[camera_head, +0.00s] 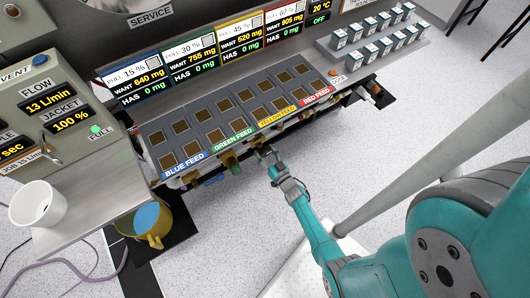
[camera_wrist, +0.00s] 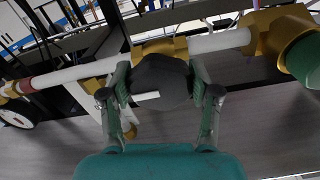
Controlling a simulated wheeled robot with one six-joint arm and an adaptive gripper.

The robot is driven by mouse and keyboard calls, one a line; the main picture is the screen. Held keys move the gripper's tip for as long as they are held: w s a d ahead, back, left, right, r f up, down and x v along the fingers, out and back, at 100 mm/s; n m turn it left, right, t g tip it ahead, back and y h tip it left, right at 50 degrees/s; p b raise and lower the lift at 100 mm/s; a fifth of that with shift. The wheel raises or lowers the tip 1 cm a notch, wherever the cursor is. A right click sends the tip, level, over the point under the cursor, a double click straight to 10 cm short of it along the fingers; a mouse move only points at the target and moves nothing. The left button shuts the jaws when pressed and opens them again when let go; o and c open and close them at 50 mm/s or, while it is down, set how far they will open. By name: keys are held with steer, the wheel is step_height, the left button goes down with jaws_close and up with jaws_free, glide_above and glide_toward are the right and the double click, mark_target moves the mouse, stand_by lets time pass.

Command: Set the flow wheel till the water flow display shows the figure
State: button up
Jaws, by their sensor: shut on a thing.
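The water flow display (camera_head: 49,104) on the grey panel at the left reads 13 L/min. My gripper (camera_head: 266,158) reaches under the front edge of the feed console in the head view. In the wrist view my gripper (camera_wrist: 160,90) is shut on a dark round wheel (camera_wrist: 162,78), one finger on each side. The wheel sits in front of a brass-coloured fitting on a white pipe (camera_wrist: 220,42). In the head view the wheel is too small and hidden to make out.
The feed console (camera_head: 205,125) has several square pads and coloured feed labels. A jacket display (camera_head: 71,120) reads 100 %. A green-capped brass fitting (camera_wrist: 285,45) is right of my gripper.

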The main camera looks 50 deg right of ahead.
steer(key=shift+d+n, duration=0.15)
steer(key=shift+n, duration=2.75)
steer(key=shift+r, duration=0.1)
steer(key=o, duration=1.2)
steer(key=shift+c, duration=0.2)
steer(key=shift+s, duration=0.1)
steer(key=v, duration=1.1)
steer(key=shift+s, duration=0.35)
